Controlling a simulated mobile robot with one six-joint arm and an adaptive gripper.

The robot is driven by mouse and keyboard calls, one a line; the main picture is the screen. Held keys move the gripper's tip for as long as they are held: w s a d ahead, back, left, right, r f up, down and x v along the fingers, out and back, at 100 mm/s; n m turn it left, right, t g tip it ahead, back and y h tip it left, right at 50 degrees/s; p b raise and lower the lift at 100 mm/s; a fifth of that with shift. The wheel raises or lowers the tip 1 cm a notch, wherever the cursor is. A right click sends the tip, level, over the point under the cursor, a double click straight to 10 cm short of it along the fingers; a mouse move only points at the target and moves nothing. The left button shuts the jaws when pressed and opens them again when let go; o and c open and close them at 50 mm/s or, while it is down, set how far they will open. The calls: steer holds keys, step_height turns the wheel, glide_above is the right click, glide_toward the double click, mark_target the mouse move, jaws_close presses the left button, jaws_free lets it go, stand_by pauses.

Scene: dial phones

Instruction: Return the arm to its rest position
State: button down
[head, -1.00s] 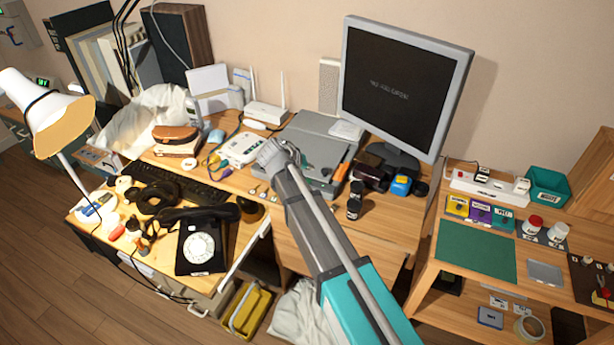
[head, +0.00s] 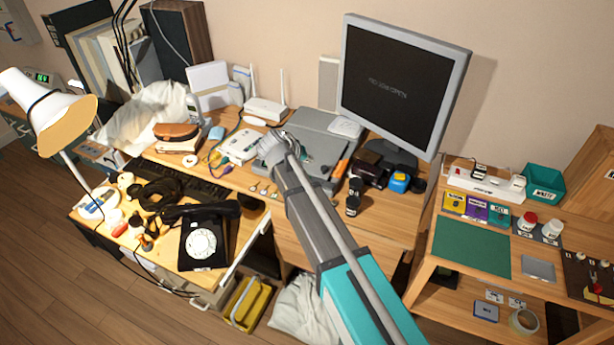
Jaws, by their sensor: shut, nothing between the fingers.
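My arm reaches up from the bottom right of the head view, over the front of the desk. My gripper (head: 276,142) is at its far end, above the middle of the desk by the grey flat box. It is small in the picture and partly hidden by my own arm; it is shut and holds nothing. The black dial phone (head: 203,238) stands on the front left of the desk, to the left of my arm and apart from it. Its handset lies across its top.
A monitor (head: 397,88) stands at the back right of the desk. A white lamp (head: 45,110) is at the left. A dark bottle (head: 353,196) stands just right of my arm. A side table with a green mat (head: 472,247) is at the right.

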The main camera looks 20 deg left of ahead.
steer(key=d+m+g+p, duration=0.1)
steer(key=d+g+p, duration=0.15)
steer(key=d, duration=1.25)
steer(key=s+d+m+g+y+p, duration=0.1)
steer(key=s+d+g, duration=0.2)
steer(key=s+d, duration=0.5)
steer(key=s+d+m+g+y+p, duration=0.2)
steer(key=s+d, duration=0.6)
steer(key=d, duration=1.1)
steer(key=shift+s+d+g+y, duration=0.2)
steer(key=shift+d+g+y, duration=0.15)
steer(key=shift+g, duration=0.1)
stand_by(3.2)
